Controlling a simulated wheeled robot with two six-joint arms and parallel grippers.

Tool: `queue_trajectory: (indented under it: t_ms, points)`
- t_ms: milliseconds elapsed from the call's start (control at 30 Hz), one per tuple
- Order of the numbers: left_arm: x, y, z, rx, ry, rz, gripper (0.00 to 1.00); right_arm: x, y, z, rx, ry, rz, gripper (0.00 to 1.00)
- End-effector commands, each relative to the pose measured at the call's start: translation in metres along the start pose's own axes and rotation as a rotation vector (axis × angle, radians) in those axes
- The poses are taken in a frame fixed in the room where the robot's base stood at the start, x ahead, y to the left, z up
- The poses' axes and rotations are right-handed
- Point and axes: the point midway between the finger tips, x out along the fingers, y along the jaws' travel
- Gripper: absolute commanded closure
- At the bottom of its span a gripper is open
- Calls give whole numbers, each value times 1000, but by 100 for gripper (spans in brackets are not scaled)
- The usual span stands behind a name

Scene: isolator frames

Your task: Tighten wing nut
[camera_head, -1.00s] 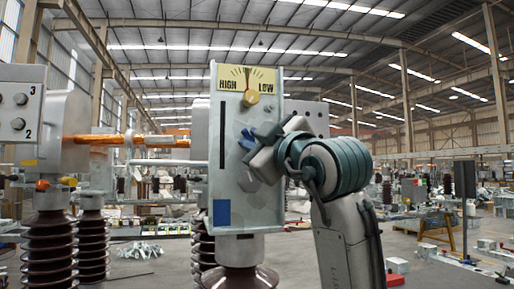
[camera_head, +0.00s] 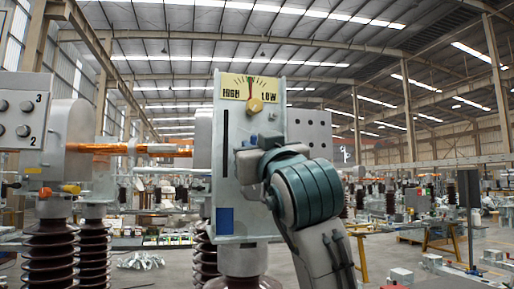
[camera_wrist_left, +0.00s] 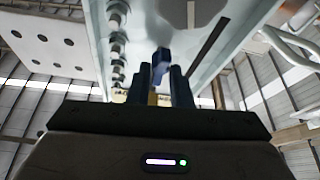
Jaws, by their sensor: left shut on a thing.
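The blue wing nut (camera_wrist_left: 161,62) shows in the left wrist view, at the face of the pale grey panel. My left gripper (camera_wrist_left: 161,76) is shut on it, with a dark finger on each side. In the head view my left gripper (camera_head: 262,160) is in front of the middle of the upright panel (camera_head: 275,118). Its wrist hides the fingertips and most of the nut there; only a small bit of blue shows above the gripper. The yellow HIGH/LOW gauge (camera_head: 237,92) is at the panel top, its needle near upright above a yellow knob. My right gripper is out of view.
A blue square (camera_head: 225,220) and a dark slot (camera_head: 225,142) mark the panel's left side. A grey box with knobs (camera_head: 22,117) and a copper-coloured bar (camera_head: 115,148) stand at the left. Brown ribbed insulators (camera_head: 78,255) stand below. A grey plate with holes (camera_head: 309,132) is behind the panel at right.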

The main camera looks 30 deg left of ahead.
Motion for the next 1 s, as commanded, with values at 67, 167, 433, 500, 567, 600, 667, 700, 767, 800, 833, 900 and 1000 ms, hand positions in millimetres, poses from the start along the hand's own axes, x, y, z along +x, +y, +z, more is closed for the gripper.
queue_trajectory:
  t_ms: [67, 167, 433, 500, 567, 600, 667, 700, 767, 800, 833, 900, 1000]
  points:
    - [1, 0, -1, 7, 2, 4, 100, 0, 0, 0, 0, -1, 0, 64]
    - [1, 0, -1, 11, 1, 5, 100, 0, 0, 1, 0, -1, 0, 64]
    - [0, 0, 0, 12, 0, 5, 100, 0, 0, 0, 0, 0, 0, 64]
    - [0, 0, 0, 12, -1, 5, 74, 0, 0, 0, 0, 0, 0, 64]
    - [0, 0, 0, 11, -1, 5, 62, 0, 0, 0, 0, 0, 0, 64]
    - [0, 0, 0, 11, -1, 5, 59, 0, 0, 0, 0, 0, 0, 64]
    - [0, 0, 0, 11, -1, 4, 59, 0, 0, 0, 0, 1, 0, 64]
    - [0, 0, 0, 11, -1, 4, 59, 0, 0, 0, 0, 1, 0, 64]
    - [0, 0, 0, 11, -1, 4, 59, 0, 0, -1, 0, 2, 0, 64]
    - [0, 0, 0, 10, -1, 4, 59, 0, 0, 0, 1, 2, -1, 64]
    - [0, 0, 1, 10, -1, 4, 59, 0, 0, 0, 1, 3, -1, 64]
    - [-2, 0, 1, 10, -2, 5, 59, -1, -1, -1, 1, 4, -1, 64]
    - [-8, 1, 2, 9, -2, 7, 59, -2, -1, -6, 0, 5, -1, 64]
